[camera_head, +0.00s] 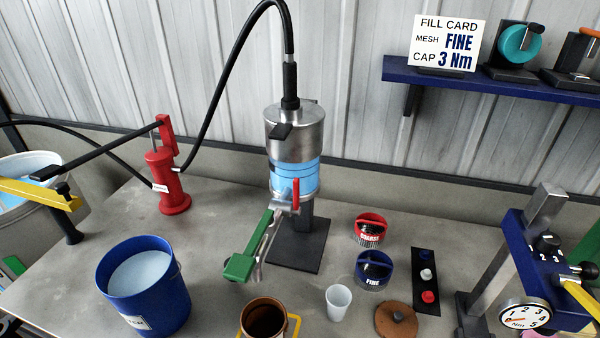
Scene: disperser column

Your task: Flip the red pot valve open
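The pot (292,128) is a silver cylinder with a clear section of blue liquid, mounted on a dark stand at the middle of the table. The red valve lever (296,190) stands upright at the front of the metal valve body (284,206) under the pot. A green-handled metal lever (243,262) hangs down and to the left below the valve. Neither of my grippers can be made out in the head view, and nothing is seen touching the red lever.
A blue bucket (182,306) and brown cup (247,321) stand in front. A red hand pump (165,180) is at left, with a black hose running to the pot. A white cup (338,302), red cap (370,226) and blue cap (373,267) are at right.

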